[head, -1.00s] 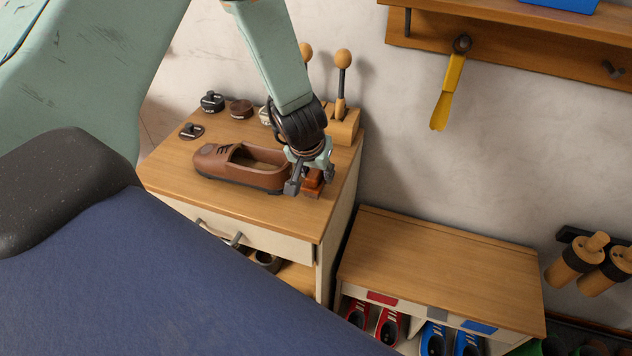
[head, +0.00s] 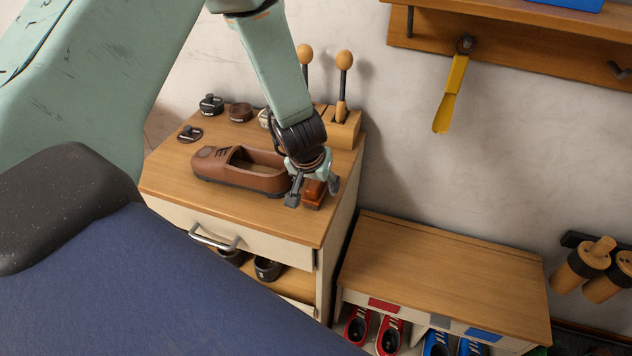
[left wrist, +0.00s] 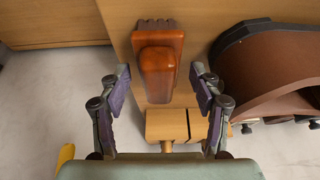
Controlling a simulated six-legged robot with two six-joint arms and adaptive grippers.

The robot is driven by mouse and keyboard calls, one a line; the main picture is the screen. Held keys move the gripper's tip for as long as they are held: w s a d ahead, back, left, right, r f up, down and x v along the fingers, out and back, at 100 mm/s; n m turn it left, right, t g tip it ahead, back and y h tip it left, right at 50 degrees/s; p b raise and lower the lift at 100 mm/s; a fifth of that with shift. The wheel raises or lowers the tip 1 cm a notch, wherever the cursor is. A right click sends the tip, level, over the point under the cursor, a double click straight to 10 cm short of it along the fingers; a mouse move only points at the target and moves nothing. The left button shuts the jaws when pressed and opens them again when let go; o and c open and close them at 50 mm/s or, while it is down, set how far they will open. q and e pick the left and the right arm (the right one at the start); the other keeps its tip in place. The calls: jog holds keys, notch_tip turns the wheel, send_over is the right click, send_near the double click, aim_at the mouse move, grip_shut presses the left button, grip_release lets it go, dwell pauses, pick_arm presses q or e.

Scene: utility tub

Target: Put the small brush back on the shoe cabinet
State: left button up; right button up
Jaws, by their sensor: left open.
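The small brush (head: 315,193), a glossy reddish-brown block, rests on the wooden top of the shoe cabinet (head: 230,215), near its right edge. In the left wrist view the brush (left wrist: 158,62) lies ahead, between the lines of my fingers. My left gripper (head: 313,194) is open around or just above the brush, with a gap visible on both sides in the wrist view. A brown leather shoe (head: 240,172) sits beside the brush, to its left in the head view. My right gripper is not seen.
A wooden holder (head: 345,130) with ball-topped handles stands behind the brush. Small tins (head: 240,112) line the cabinet's back. A lower bench (head: 440,270) with shoes beneath stands to the right. A yellow shoehorn (head: 450,95) hangs on the wall.

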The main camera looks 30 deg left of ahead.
pick_arm(q)
jog(key=shift+s+d+r, duration=0.1)
jog(key=shift+r+p, duration=0.35)
jog(key=shift+r, duration=0.15)
jog(key=p+v, duration=0.5)
jog(key=v, duration=0.6)
jog(key=shift+s+p, duration=0.2)
jog(key=shift+p, duration=0.1)
jog(key=shift+s+r, duration=0.1)
jog(key=s+d+f+g, duration=0.1)
jog(key=s+d+f, duration=0.1)
jog(key=s+f, duration=0.3)
jog(key=s+d+f+m+g, duration=0.1)
jog(key=s+f, duration=0.4)
jog(key=s, duration=0.8)
jog(key=s+d+f+m+g+h, duration=0.1)
jog(key=s+d+f, duration=0.3)
jog(key=s, duration=0.5)
notch_tip(320, 180, down, 2)
jog(key=shift+s+g, duration=0.2)
jog(key=shift+g, duration=0.4)
jog(key=shift+w+a+f, duration=0.1)
jog(key=shift+w, duration=0.05)
